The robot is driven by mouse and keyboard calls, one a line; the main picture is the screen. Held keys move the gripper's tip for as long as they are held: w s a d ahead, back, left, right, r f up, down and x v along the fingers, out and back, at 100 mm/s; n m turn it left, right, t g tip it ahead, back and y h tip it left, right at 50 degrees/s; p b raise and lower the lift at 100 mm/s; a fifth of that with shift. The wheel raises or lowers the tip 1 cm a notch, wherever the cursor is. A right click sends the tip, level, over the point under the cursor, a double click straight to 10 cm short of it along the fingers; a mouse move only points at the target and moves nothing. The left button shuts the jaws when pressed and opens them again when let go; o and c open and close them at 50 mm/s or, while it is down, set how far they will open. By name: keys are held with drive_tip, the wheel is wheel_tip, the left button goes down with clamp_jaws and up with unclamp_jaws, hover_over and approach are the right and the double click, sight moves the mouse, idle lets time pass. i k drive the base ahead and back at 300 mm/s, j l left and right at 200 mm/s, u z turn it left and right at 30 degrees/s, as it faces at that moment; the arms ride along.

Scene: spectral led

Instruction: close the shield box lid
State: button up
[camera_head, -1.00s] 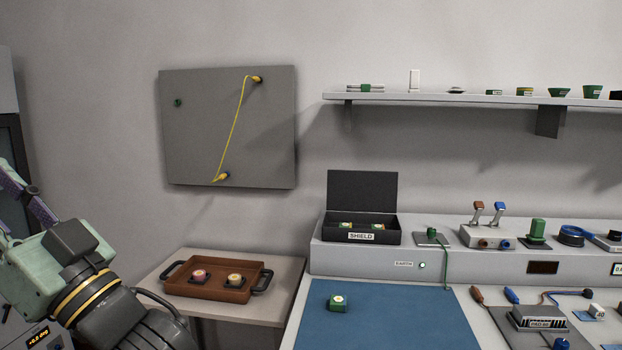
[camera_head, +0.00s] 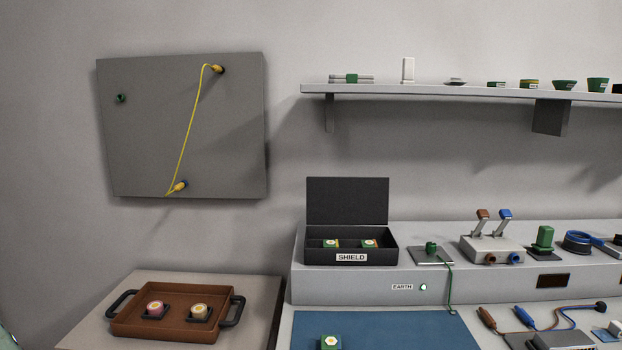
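The black shield box (camera_head: 350,258) with a white "SHIELD" label stands on the raised grey ledge at the back of the bench. Its lid (camera_head: 347,201) is open and stands upright at the rear of the box. Two small green and yellow blocks with pale tops, a left one (camera_head: 331,243) and a right one (camera_head: 369,243), sit inside the box. My gripper is out of view. Only a sliver of my arm shows at the lower left edge, well apart from the box.
A shelf (camera_head: 430,91) with small items hangs above the box. Right of the box are a green-knobbed plate (camera_head: 431,256) and a two-lever switch unit (camera_head: 492,250). A brown tray (camera_head: 160,325) stands at lower left. The blue mat (camera_head: 400,330) holds one green block (camera_head: 329,343).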

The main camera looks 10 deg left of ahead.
sight(332, 200)
drive_tip(key=i+j+u, duration=0.1)
drive_tip(key=i+j, duration=0.15)
drive_tip(key=i, duration=0.15)
drive_tip(key=i+j+u, duration=0.15)
drive_tip(key=i, duration=0.25)
drive_tip(key=u, duration=0.1)
drive_tip(key=z, duration=0.1)
drive_tip(key=j, duration=0.1)
